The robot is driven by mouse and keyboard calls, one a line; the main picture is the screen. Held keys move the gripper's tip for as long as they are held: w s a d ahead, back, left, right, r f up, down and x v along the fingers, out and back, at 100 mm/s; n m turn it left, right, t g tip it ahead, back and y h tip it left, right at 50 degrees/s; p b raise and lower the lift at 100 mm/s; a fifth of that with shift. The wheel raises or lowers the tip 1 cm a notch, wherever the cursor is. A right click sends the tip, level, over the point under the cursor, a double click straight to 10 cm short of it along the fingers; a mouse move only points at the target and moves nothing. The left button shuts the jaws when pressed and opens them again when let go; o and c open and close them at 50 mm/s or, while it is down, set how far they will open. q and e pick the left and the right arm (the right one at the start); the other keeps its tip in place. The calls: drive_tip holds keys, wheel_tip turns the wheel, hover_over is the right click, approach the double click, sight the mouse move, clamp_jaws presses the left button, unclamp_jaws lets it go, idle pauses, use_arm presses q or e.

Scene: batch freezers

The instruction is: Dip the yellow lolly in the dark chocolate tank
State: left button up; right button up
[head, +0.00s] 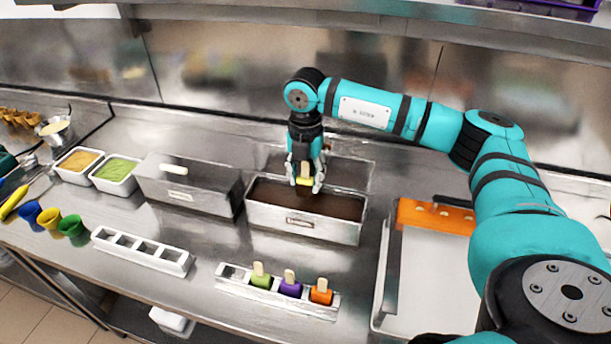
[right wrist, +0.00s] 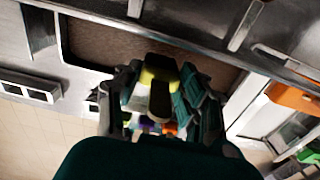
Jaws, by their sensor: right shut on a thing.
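The dark chocolate tank (head: 305,224) is a steel box, open, with dark brown chocolate (head: 335,205) inside. My right gripper (head: 304,187) points down over the tank's middle, shut on the yellow lolly (head: 304,180). In the right wrist view, the yellow lolly (right wrist: 160,71) shows between the fingers of the right gripper (right wrist: 162,95), with its pale stick toward the camera. The lolly's lower end is at or just above the chocolate; I cannot tell whether it touches. My left gripper is not seen.
A closed steel tank (head: 185,190) stands left of the open one. In front, a white rack (head: 230,286) holds green, purple and orange lollies, and an empty white rack (head: 140,250) stands to its left.

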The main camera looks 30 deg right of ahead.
drive_tip(key=shift+r+p, duration=1.6)
drive_tip(key=shift+r, duration=0.95)
